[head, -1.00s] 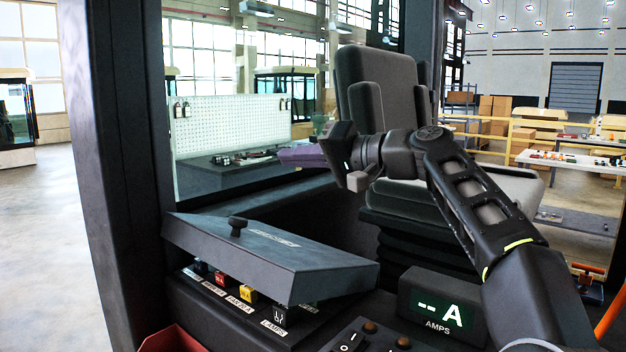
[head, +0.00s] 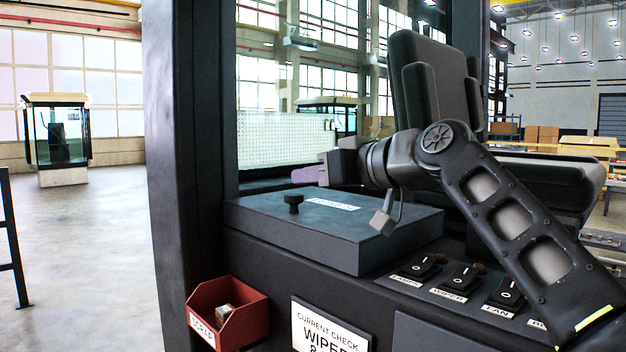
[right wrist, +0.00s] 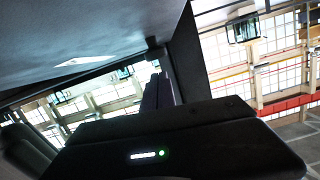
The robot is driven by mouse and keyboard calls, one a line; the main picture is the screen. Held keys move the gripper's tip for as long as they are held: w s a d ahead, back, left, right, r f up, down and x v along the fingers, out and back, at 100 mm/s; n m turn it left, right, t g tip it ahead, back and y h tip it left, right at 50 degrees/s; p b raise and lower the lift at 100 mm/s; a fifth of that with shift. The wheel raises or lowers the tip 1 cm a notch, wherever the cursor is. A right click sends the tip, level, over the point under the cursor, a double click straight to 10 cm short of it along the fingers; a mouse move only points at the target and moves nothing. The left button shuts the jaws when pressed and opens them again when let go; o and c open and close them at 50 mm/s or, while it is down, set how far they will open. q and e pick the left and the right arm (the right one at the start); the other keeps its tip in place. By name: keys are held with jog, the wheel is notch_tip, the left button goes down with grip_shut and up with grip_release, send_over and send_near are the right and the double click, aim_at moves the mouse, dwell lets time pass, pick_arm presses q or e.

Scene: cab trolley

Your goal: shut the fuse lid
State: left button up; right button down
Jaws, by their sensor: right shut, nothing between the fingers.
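The fuse lid (head: 350,237) is a dark grey, box-like cover with a black knob (head: 293,202) and a white label on top. It lies down on the console, with no gap visible along its front and no fuses showing. In the right wrist view, the lid's labelled face (right wrist: 110,25) fills the upper left. My right gripper (head: 308,173), with purplish fingers, is shut and empty above the lid's far side. Its fingers also show in the right wrist view (right wrist: 158,92). I cannot tell whether it touches the lid. My left gripper is out of view.
Rocker switches (head: 461,277) sit on the console right of the lid. A red scrap bin (head: 243,316) hangs at the front, beside a current check sign (head: 328,328). A dark cab post (head: 190,150) rises at left. The seat (head: 432,85) stands behind my right arm.

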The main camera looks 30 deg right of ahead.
jog(key=shift+a+f+n+b, duration=0.25)
jog(key=shift+f+n+b, duration=0.35)
jog(key=shift+f, duration=0.45)
jog(key=shift+f, duration=0.2)
jog(key=r+p, duration=0.1)
jog(key=r, duration=0.1)
jog(key=r+p, duration=0.1)
jog(key=p, duration=0.1)
jog(key=r+p, duration=0.1)
jog(key=r, duration=0.1)
jog(key=shift+s+r+p, duration=0.25)
jog(key=shift+r+p, duration=0.1)
jog(key=shift+p, duration=0.05)
jog(key=shift+s+d+f+b, duration=0.15)
jog(key=shift+s+d+b, duration=0.15)
jog(key=shift+s, duration=0.25)
jog(key=shift+s+d+f+b, duration=0.2)
jog(key=shift+s+b, duration=0.2)
jog(key=shift+s, duration=0.15)
jog(key=v, duration=0.7)
jog(key=shift+s+r, duration=0.2)
jog(key=shift+s, duration=0.05)
